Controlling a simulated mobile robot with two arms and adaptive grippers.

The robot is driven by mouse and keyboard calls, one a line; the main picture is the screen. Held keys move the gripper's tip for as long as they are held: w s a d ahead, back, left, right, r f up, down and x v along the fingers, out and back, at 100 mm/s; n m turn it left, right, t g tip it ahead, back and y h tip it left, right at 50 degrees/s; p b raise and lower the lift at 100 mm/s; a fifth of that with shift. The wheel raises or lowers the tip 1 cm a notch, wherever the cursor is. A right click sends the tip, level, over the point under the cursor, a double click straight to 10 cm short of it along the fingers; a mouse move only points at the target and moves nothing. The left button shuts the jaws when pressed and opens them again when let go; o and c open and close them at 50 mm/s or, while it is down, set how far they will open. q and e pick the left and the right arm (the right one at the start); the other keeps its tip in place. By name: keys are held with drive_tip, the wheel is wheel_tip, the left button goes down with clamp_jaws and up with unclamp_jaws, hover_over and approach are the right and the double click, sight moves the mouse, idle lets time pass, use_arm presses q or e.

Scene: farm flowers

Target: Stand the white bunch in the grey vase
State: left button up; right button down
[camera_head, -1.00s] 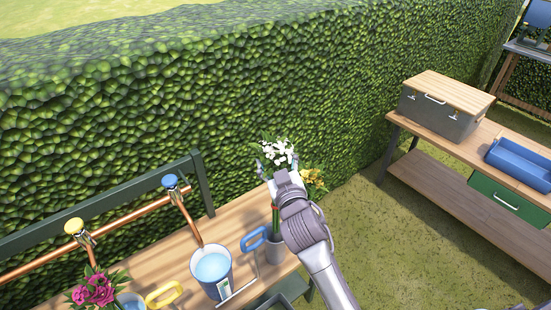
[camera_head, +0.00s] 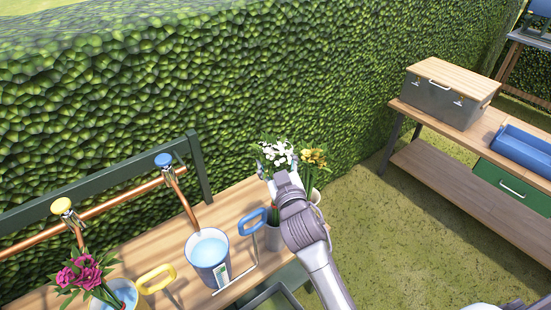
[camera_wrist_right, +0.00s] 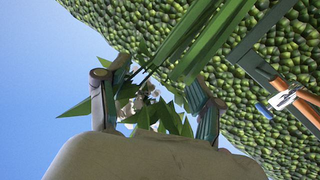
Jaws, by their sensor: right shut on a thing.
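The white bunch (camera_head: 277,153) is upright over the right end of the wooden bench. My right gripper (camera_head: 281,174) is shut on it below the blooms. Its green stems with a red part come down to the mouth of the grey vase (camera_head: 273,239); my arm partly covers the vase, and I cannot tell how deep the stems reach. In the right wrist view the white blooms (camera_wrist_right: 150,97) and green leaves show between the fingers of the right gripper (camera_wrist_right: 157,105). My left gripper is not in view.
Yellow flowers (camera_head: 314,157) in a pale vase (camera_head: 315,196) stand close right of my gripper. A blue handle (camera_head: 252,219) and a water bucket (camera_head: 209,255) are to the left. Pink flowers (camera_head: 86,275) stand far left. A hedge (camera_head: 280,90) rises behind.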

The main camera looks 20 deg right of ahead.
drive_tip(key=shift+f+b, duration=2)
drive_tip(key=shift+f, duration=0.8)
drive_tip(key=shift+c, duration=0.6)
unclamp_jaws()
drive_tip(key=shift+f, duration=0.1)
drive_tip(key=s, duration=1.2)
drive_tip(key=shift+a, duration=0.25)
